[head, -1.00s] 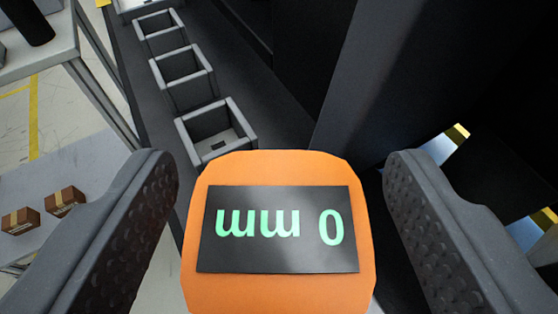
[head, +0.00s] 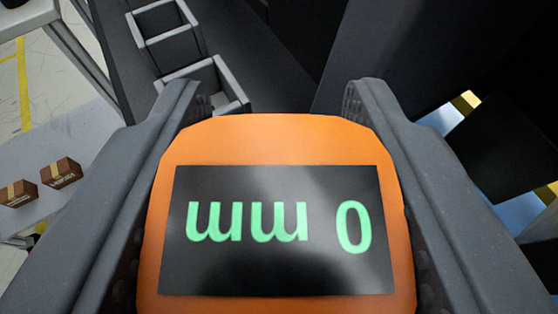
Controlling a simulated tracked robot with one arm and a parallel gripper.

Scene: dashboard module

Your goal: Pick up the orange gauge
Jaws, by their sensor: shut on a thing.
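The orange gauge (head: 285,143) is large in the lower middle of the head view. Its black display (head: 277,275) shows green characters reading "0 mm" upside down. My gripper (head: 277,100) is shut on the gauge, with one grey finger against its left side and one against its right side. The gauge's lower end is cut off by the picture's bottom edge.
Grey open bins (head: 208,80) stand in a row on a dark surface at the top left. Two brown boxes (head: 61,172) lie on a grey surface at the left. A dark panel (head: 400,50) rises at the upper right.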

